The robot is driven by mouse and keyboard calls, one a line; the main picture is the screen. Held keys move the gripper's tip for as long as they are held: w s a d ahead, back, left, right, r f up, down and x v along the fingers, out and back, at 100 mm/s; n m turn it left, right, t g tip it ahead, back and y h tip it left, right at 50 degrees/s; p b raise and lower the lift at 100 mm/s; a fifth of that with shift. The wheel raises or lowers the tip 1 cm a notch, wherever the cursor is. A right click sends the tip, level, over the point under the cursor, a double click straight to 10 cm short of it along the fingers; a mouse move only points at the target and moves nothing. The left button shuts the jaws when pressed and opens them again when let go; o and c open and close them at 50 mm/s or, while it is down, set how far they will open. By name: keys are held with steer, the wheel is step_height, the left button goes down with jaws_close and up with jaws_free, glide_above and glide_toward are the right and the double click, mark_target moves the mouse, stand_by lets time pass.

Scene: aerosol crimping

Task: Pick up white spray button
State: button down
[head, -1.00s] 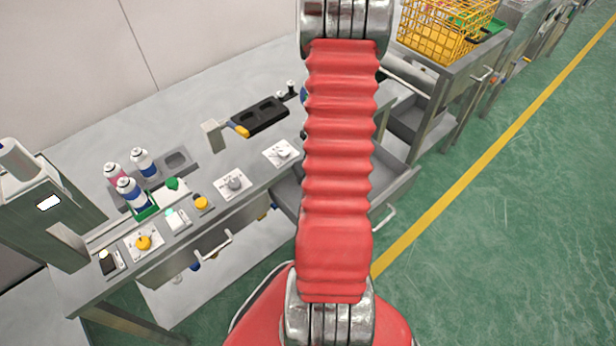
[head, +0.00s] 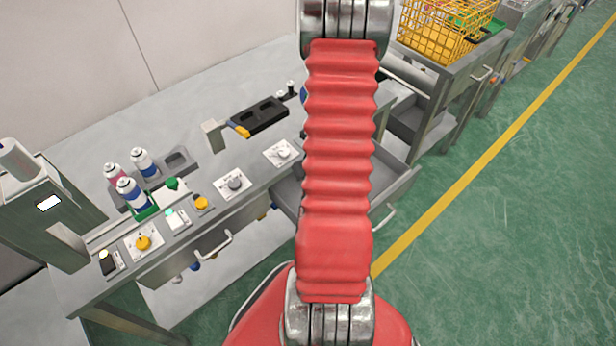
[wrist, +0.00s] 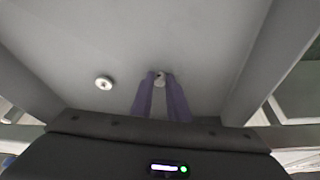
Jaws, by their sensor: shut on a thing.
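In the wrist view, my gripper (wrist: 160,82) has its two purple fingers shut on a small white spray button (wrist: 160,76), held between the tips. Whether that button is touching the grey surface or lifted off it is hard to tell. A second white spray button (wrist: 104,82), round with a dark centre, lies on the grey surface to the left, apart from the fingers. In the head view, my red arm covers the gripper and part of the open drawer (head: 398,188).
Grey walls flank the gripper in the wrist view. In the head view, the steel bench (head: 255,205) holds several cans (head: 142,162), control knobs and a black holder (head: 260,117). A yellow basket (head: 440,35) stands beyond. Green floor (head: 520,220) is clear at right.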

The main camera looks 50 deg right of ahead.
steer(key=shift+r, duration=0.2)
stand_by(0.3)
steer(key=shift+r, duration=0.45)
steer(key=shift+s+a, duration=0.35)
steer(key=shift+s, duration=0.25)
steer(key=shift+s+a, duration=0.3)
steer(key=shift+s, duration=0.35)
steer(key=shift+s+a, duration=0.35)
steer(key=shift+s, duration=0.25)
steer(key=shift+w+r, duration=0.1)
steer(key=shift+r, duration=0.8)
step_height(320, 180, up, 12)
steer(key=shift+d, duration=0.1)
